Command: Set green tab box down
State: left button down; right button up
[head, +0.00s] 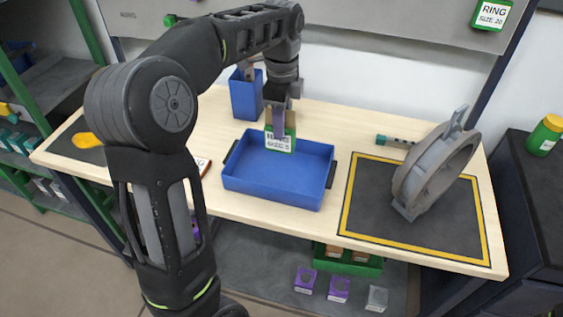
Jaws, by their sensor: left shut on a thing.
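My left gripper (280,108) points down over the blue tray (275,190) and is shut on the green tab box (281,143). The box has a green edge and a white label reading "RING SIZE 5". It hangs over the back part of the tray; I cannot tell whether it touches the tray. The tray has dark handles at both ends, and its visible floor is empty. My right gripper is not in view.
A tall blue bin (246,97) stands behind the tray. A grey ring-shaped fixture (436,165) stands on a yellow-bordered dark mat (366,215) at right. A teal-ended tool (391,141) lies behind the mat. A lower shelf holds a green tray (375,268) and small boxes.

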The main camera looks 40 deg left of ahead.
aim_at(281, 150)
pick_arm(q)
notch_tip(281, 150, down, 5)
jog(key=shift+f, duration=0.15)
jog(key=shift+f, duration=0.1)
jog(key=shift+f+p, duration=0.45)
jog(key=shift+f, duration=1.3)
jog(key=shift+f, duration=0.2)
jog(key=c, duration=1.1)
grip_release()
jog(key=shift+r, duration=0.1)
notch_tip(281, 150, up, 12)
jog(key=shift+r, duration=0.1)
